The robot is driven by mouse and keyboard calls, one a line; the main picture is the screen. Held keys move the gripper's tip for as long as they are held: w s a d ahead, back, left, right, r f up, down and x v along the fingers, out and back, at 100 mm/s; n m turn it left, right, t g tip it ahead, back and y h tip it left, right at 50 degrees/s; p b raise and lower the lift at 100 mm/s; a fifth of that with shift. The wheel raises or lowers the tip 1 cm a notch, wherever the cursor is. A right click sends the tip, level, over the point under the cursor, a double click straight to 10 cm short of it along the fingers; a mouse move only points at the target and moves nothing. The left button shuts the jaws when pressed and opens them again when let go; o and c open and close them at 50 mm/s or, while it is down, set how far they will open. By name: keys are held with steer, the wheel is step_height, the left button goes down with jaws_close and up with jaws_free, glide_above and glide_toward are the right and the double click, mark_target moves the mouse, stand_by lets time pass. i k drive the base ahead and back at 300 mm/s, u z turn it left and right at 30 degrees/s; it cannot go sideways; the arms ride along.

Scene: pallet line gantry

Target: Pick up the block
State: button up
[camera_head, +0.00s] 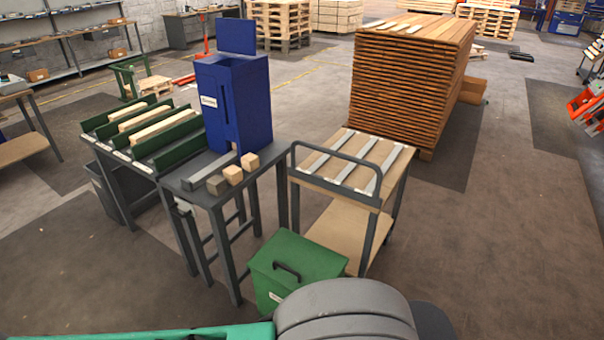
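Three small blocks stand in a row on a dark grey table (206,198), in front of a blue machine (245,105). The nearest block (217,185) is grey-brown. The middle block (233,175) and the far block (250,162) are pale wood. I cannot tell which one the task means. A grey bar (206,171) lies just left of the blocks. My gripper is not in view; only rounded grey and teal parts show at the bottom edge.
Left of the machine, a green rack (160,147) holds wooden strips. Right of the blocks stands a cart (352,165) with a raised handle and metal strips. A green lidded bin (292,272) stands in front. A tall plank stack (407,85) is behind.

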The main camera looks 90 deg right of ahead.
mark_target(233, 175)
steer(key=z, duration=0.35)
steer(key=i, duration=1.85)
steer(key=z, duration=2.25)
steer(key=i, duration=1.7)
